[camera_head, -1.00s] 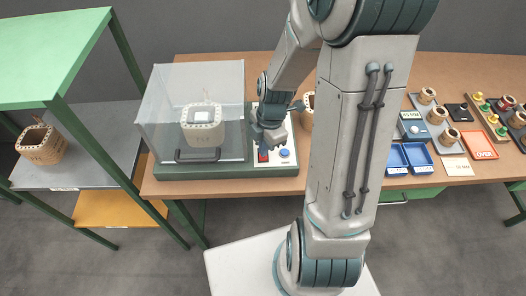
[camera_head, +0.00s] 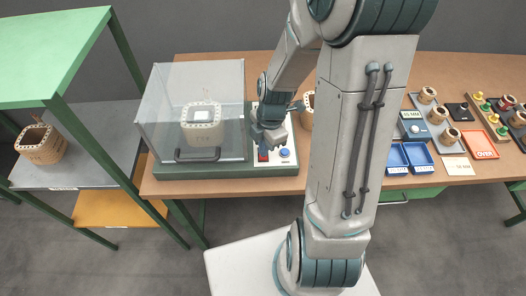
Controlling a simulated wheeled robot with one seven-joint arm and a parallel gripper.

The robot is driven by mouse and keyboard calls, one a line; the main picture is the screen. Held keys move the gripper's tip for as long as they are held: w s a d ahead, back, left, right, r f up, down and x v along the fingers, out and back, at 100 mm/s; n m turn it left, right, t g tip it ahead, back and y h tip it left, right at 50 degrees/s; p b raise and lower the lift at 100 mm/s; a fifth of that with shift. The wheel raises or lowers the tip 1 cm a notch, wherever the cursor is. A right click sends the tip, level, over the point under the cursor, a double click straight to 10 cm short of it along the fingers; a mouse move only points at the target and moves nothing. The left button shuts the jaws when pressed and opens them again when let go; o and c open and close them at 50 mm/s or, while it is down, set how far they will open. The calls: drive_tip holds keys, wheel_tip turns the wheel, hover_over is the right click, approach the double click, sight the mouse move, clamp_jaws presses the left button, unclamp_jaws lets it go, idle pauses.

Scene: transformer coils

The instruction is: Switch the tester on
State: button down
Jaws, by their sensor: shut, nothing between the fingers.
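The tester stands on the wooden bench, with a clear cover (camera_head: 165,115) over a tan coil (camera_head: 203,128) and a dark handle on the cover's front. The cover is down. To its right is a pale control panel (camera_head: 287,164) with a red switch (camera_head: 263,155) and a blue button (camera_head: 284,153). My gripper (camera_head: 265,146) is shut and empty, pointing down at the red switch. Its tips are at or just above the switch; I cannot tell whether they touch. The gripper partly hides the switch, so its position is unclear.
A green-topped rack (camera_head: 50,50) with another coil (camera_head: 41,144) stands at the left. Another coil (camera_head: 307,103) is partly behind my arm. On the bench's right are blue bins (camera_head: 420,156), several small coils and an orange tray (camera_head: 480,144).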

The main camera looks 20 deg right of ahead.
drive_tip(key=shift+f+b, duration=0.5)
drive_tip(key=shift+f, duration=0.15)
drive_tip(key=shift+r, duration=0.15)
wheel_tip(320, 180, up, 7)
drive_tip(key=p, duration=0.5)
drive_tip(key=shift+p, duration=0.4)
idle(0.5)
drive_tip(key=s+r+m+t+h, duration=0.1)
drive_tip(key=s+r+m+t, duration=0.1)
drive_tip(key=s+r+m, duration=0.3)
drive_tip(key=s+r+m+t, duration=0.2)
drive_tip(key=s+r+m, duration=0.2)
drive_tip(key=r+m, duration=0.9)
drive_tip(key=shift+s+r+m+h, duration=0.25)
drive_tip(key=shift+s+m+h, duration=0.15)
drive_tip(key=shift+m, duration=1.1)
